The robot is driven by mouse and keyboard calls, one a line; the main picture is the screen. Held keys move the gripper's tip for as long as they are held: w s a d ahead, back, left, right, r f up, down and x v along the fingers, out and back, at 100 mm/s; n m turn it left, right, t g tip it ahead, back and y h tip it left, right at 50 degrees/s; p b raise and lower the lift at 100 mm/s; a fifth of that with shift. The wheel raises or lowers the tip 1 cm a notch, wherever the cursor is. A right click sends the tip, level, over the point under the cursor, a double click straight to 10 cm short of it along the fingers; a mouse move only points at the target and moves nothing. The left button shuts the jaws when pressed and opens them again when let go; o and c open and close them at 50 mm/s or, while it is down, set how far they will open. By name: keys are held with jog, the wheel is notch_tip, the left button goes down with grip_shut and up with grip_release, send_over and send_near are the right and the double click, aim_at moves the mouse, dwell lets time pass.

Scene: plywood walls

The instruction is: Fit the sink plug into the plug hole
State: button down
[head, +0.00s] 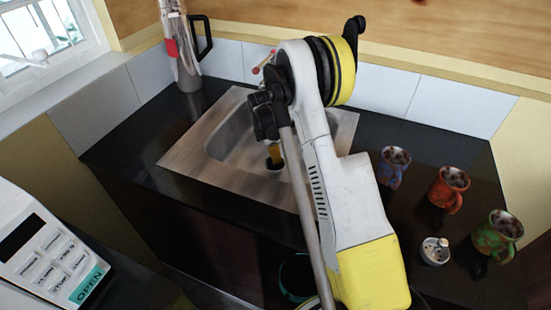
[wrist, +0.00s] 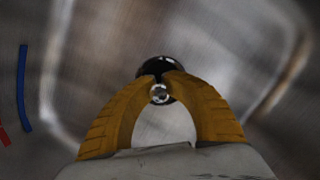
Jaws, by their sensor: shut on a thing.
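My gripper (head: 274,158) reaches down into the steel sink (head: 190,160). Its yellow fingers (wrist: 160,82) are closed at the tips on the small dark sink plug (wrist: 157,66). In the wrist view a shiny round part sits between the fingertips, with the plug's black body just beyond them. In the head view the plug (head: 275,166) is a dark spot under the fingers, low in the basin. The plug hole cannot be made out; the plug and fingers may cover it. I cannot tell whether the plug touches the basin floor.
A blue mug (head: 392,170), a red mug (head: 447,188) and a green mug (head: 496,235) stand on the dark counter right of my arm, with a small white pot (head: 435,251). A tall steel jug (head: 182,60) stands behind the sink at left. Tiled walls bound the back.

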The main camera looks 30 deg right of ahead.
jog(key=c, duration=1.4)
grip_release()
jog(key=shift+o, duration=0.2)
notch_tip(320, 180, up, 12)
jog(key=a+p, duration=0.2)
jog(key=p, duration=0.3)
notch_tip(320, 180, up, 8)
jog(key=m+t, duration=0.1)
jog(key=m, duration=0.1)
send_over(270, 164)
jog(key=s+a, duration=0.3)
jog(key=s+a+r+m+t, duration=0.2)
jog(key=s+a+r+m, duration=0.2)
jog(key=s+a+r, duration=0.4)
jog(key=s+a+r+m+t, duration=0.1)
jog(key=s+m, duration=0.2)
jog(key=s, duration=0.2)
jog(key=s+a+r+m+t+y, duration=0.1)
jog(key=s+a+m+t, duration=0.1)
jog(key=s, duration=0.4)
jog(key=s+a+r+m+t+y, duration=0.1)
jog(key=s+a+m, duration=0.1)
jog(key=s+m, duration=0.2)
jog(key=shift+s+a+r+t, duration=0.25)
jog(key=shift+s+t, duration=0.05)
jog(key=shift+s, duration=0.65)
